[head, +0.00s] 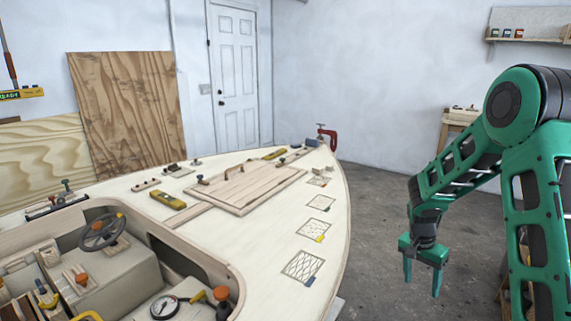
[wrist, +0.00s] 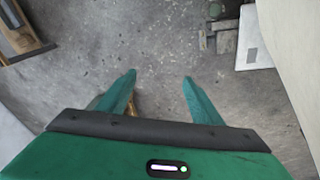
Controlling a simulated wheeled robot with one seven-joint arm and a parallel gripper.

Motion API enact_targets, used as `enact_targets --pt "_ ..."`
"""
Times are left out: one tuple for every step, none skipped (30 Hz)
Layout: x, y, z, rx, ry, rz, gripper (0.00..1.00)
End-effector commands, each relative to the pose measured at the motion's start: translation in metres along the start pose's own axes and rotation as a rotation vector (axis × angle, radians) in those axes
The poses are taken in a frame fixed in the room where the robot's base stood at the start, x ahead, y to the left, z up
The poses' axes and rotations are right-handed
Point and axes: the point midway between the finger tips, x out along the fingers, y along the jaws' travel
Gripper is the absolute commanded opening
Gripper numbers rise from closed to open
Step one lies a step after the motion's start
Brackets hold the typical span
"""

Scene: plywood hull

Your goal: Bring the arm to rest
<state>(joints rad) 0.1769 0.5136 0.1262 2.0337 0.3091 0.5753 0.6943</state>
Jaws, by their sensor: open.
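My gripper (head: 422,279) hangs at the end of my green arm on the right of the head view. It points down over the bare floor, to the right of the plywood hull (head: 333,196) and apart from it. In the wrist view my gripper (wrist: 160,85) shows two green fingers spread wide. Nothing is between the fingers but grey floor.
The hull's deck holds tools and several hatched squares along its right edge. A red clamp (head: 328,137) is at its tip. A wooden stand (head: 459,122) is by the back wall. The grey floor (head: 375,185) between hull and arm is clear.

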Motion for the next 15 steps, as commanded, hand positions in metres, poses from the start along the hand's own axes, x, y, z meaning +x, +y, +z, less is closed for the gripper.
enact_targets --pt "-0.019 0.016 -0.001 -0.012 0.006 0.000 0.60" --pt "-0.027 0.026 0.000 -0.022 0.006 0.003 0.60" --pt "-0.039 0.038 0.001 -0.034 0.006 0.005 0.60" --pt "-0.047 0.047 0.002 -0.044 0.004 0.007 0.60" --pt "-0.055 0.057 0.004 -0.053 0.003 0.008 0.60" --pt "-0.065 0.069 0.006 -0.065 0.001 0.009 0.60" --pt "-0.073 0.078 0.009 -0.075 -0.001 0.009 0.60" --pt "-0.080 0.088 0.011 -0.083 -0.003 0.010 0.60" --pt "-0.089 0.100 0.015 -0.094 -0.006 0.010 0.60" --pt "-0.096 0.109 0.018 -0.104 -0.008 0.009 0.60" --pt "-0.103 0.119 0.021 -0.111 -0.011 0.008 0.60" --pt "-0.111 0.131 0.027 -0.123 -0.015 0.006 0.60" --pt "-0.117 0.140 0.031 -0.133 -0.018 0.003 0.60" --pt "-0.122 0.149 0.036 -0.141 -0.023 0.001 0.60" --pt "-0.130 0.160 0.042 -0.152 -0.027 -0.004 0.60"
